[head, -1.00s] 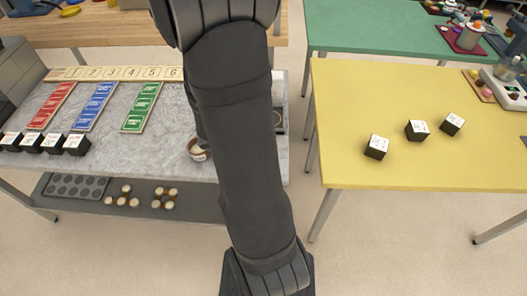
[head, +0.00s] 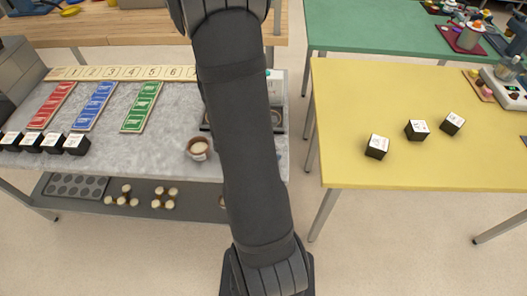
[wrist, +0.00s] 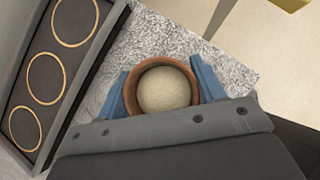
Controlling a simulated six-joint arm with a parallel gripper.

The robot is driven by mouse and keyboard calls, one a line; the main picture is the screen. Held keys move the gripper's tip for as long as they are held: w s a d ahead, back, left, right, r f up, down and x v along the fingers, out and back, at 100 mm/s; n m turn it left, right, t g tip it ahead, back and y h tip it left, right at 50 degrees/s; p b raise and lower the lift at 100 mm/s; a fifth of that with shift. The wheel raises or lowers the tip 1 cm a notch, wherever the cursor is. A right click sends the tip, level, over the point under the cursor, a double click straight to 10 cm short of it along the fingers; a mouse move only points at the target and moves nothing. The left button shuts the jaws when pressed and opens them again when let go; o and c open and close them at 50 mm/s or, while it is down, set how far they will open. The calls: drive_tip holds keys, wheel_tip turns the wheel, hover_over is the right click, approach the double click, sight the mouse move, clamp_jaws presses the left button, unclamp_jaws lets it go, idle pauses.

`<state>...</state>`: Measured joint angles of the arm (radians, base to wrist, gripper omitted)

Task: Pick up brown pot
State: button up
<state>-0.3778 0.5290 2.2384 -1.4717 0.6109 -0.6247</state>
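In the wrist view, a round pot (wrist: 126,88) with a brown rim and a pale beige, domed content stands between the blue fingers of my gripper (wrist: 163,88). One finger is on each side, close against the pot's wall; whether they press on it is unclear. In the head view my arm hides this pot and most of my gripper. Another small pot (head: 197,153), brownish with a pale top, stands on the grey marbled table (head: 160,157) just left of my arm.
A dark tray with gold rings (wrist: 46,78) lies beside the held-between pot. The grey table's edge is close, with floor beyond. Black cubes stand on the yellow table (head: 350,90). Red, blue (head: 95,106) and green boards lie at left. A lower shelf (head: 85,206) holds small items.

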drive_tip(key=shift+c, duration=0.3)
drive_tip(key=shift+r, duration=0.8)
wheel_tip(320, 180, up, 2)
drive_tip(key=shift+r, duration=0.25)
drive_tip(key=s+d+r, duration=0.5)
drive_tip(key=d+r, duration=0.2)
drive_tip(key=d, duration=0.3)
drive_tip(key=w+d, duration=1.4)
drive_tip(key=d, duration=0.1)
drive_tip(key=w+d, duration=0.3)
drive_tip(key=d, duration=0.8)
drive_tip(key=w+d, duration=0.2)
drive_tip(key=d, duration=0.9)
drive_tip(key=w+a+f, duration=0.1)
drive_tip(key=w+f, duration=0.1)
drive_tip(key=w, duration=0.1)
drive_tip(key=w+a+f, duration=0.2)
drive_tip(key=w, duration=0.1)
drive_tip(key=w+a+f, duration=0.2)
drive_tip(key=w, duration=0.2)
drive_tip(key=shift+f, duration=2.4)
drive_tip(key=shift+f, duration=0.1)
